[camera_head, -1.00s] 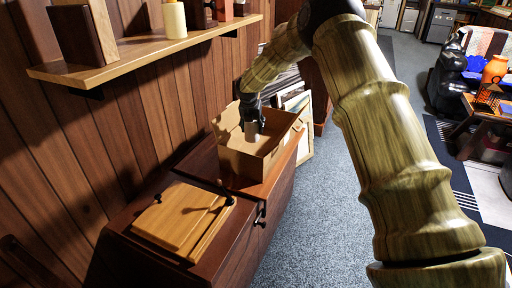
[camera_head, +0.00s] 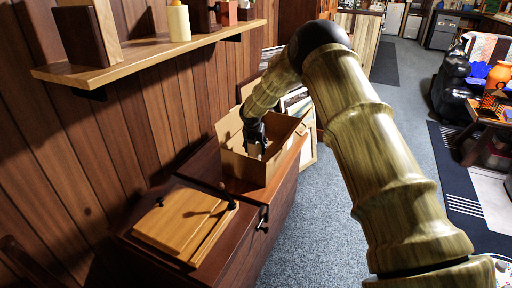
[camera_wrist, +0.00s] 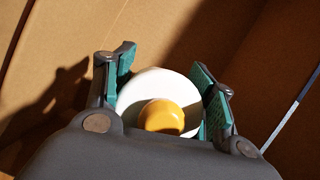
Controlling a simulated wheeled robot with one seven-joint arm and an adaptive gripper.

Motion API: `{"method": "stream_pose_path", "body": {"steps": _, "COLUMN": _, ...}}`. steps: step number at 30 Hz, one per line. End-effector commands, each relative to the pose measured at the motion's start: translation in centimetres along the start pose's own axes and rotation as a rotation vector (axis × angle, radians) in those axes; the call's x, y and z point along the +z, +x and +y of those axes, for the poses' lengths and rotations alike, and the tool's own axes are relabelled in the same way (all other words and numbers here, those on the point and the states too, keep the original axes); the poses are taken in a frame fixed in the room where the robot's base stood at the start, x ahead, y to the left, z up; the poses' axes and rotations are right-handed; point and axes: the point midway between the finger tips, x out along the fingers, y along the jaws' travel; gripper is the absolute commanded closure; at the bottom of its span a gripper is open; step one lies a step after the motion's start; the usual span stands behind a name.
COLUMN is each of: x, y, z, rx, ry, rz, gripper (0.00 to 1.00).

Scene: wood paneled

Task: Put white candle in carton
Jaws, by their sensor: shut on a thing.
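The white candle (camera_wrist: 145,88) is round and white with a yellow-orange middle in the wrist view. My gripper (camera_wrist: 162,72) is shut on it, with a green-padded finger on either side. In the head view, my gripper (camera_head: 255,135) reaches down inside the open cardboard carton (camera_head: 243,167), and the candle shows only as a small pale patch below it. The wrist view shows brown cardboard around the candle. I cannot tell whether the candle touches the carton's floor.
The carton stands on a dark wooden cabinet (camera_head: 245,222) against the paneled wall. A wooden board-like box (camera_head: 185,222) lies in front of it. A shelf (camera_head: 150,58) above holds a cream candle (camera_head: 179,24) and wooden blocks.

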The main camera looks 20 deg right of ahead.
Motion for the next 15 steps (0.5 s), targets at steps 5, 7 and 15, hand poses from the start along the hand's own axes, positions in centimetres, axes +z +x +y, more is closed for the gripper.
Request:
{"method": "stream_pose_path", "body": {"steps": 5, "x": -0.13, "y": 0.33, "z": -0.03, "rx": -0.001, "ry": 0.0, "rz": 0.0, "gripper": 0.76}}
{"method": "stream_pose_path", "body": {"steps": 7, "x": -0.2, "y": 0.49, "z": -0.04, "rx": -0.001, "ry": 0.0, "rz": 0.0, "gripper": 0.76}}
{"method": "stream_pose_path", "body": {"steps": 15, "x": -0.44, "y": 1.05, "z": -0.04, "rx": -0.001, "ry": 0.0, "rz": 0.001, "gripper": 0.76}}
